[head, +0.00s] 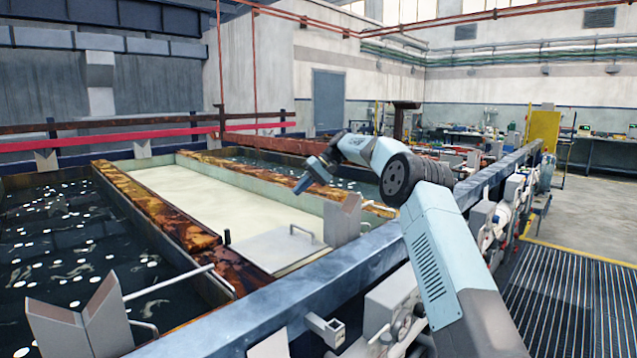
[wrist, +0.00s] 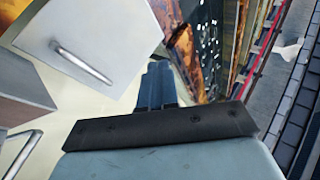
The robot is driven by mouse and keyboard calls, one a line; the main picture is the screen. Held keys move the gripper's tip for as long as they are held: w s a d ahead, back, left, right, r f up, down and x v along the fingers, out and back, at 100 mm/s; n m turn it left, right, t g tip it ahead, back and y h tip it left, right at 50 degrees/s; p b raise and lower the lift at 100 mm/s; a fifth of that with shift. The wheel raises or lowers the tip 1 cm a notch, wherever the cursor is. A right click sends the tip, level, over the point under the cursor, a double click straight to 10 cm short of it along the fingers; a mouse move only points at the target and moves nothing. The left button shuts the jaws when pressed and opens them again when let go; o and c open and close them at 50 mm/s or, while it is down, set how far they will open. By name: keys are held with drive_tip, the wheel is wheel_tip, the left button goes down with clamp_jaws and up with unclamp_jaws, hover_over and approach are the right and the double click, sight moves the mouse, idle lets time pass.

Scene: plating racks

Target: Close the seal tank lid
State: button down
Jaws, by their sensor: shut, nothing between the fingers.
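The seal tank (head: 240,198) is a long trough of cream liquid between rust-stained rims. A flat light-grey lid plate (head: 262,252) with a bar handle (head: 304,233) lies over its near end, and the rest of the liquid shows uncovered. In the wrist view the lid (wrist: 112,28) is at upper left with its handle (wrist: 83,64). My gripper (head: 303,187) hangs above the tank, beyond the lid and apart from its handle. Its fingers are together and empty; they also show in the wrist view (wrist: 158,82).
A grey V-shaped saddle (head: 343,222) stands right of the lid; another (head: 85,322) stands at lower left. A blue rail (head: 275,310) runs along the near side. Tanks of dark liquid (head: 70,240) flank the trough. A red rail (head: 110,143) crosses the back.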

drive_tip(key=shift+w+d+r, duration=0.45)
drive_tip(key=shift+w+d, duration=0.1)
drive_tip(key=shift+d, duration=0.9)
drive_tip(key=shift+w+d+r, duration=0.5)
drive_tip(key=shift+d, duration=1)
drive_tip(key=shift+w+d+r, duration=0.45)
drive_tip(key=shift+w+d, duration=0.1)
drive_tip(key=shift+d, duration=0.9)
drive_tip(key=shift+r, duration=0.1)
